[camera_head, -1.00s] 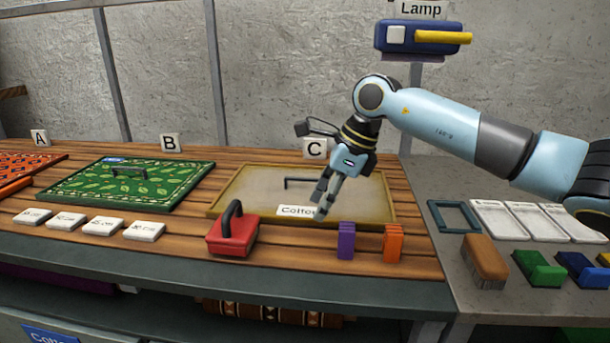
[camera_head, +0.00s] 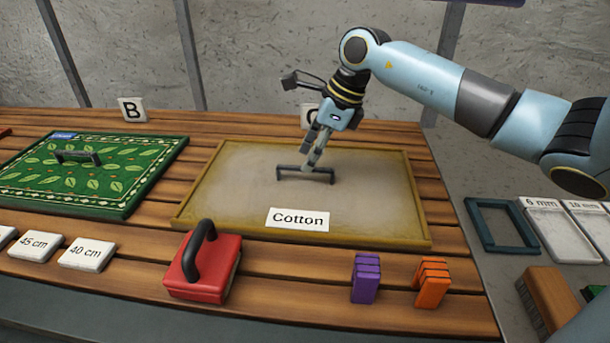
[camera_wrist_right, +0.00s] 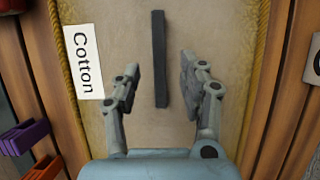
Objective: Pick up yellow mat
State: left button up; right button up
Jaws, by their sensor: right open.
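The yellow mat (camera_head: 380,205) lies flat on the wooden slats under label C, beige with a yellow border. A white "Cotton" card (camera_head: 298,219) is on its front part, and a dark bar handle (camera_head: 322,176) stands at its middle. My right gripper (camera_head: 310,160) is over the mat at the handle. In the right wrist view the gripper (camera_wrist_right: 158,80) is open, with the dark handle (camera_wrist_right: 160,40) between its two fingers, not gripped. The yellow border shows there too (camera_wrist_right: 245,70). My left gripper is not in view.
A green leaf-patterned mat (camera_head: 115,190) lies left under label B. A red block with a black handle (camera_head: 205,270) and purple (camera_head: 366,280) and orange (camera_head: 432,283) pieces stand in front. A dark frame (camera_head: 500,225) lies on the grey counter at right.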

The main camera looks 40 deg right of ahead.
aim_at(305, 177)
jog(key=x, duration=0.3)
jog(key=shift+w+f, duration=0.1)
jog(key=shift+f, duration=0.2)
jog(key=shift+a+f, duration=0.1)
jog(key=shift+f, duration=0.15)
grip_shut()
dwell(0.4)
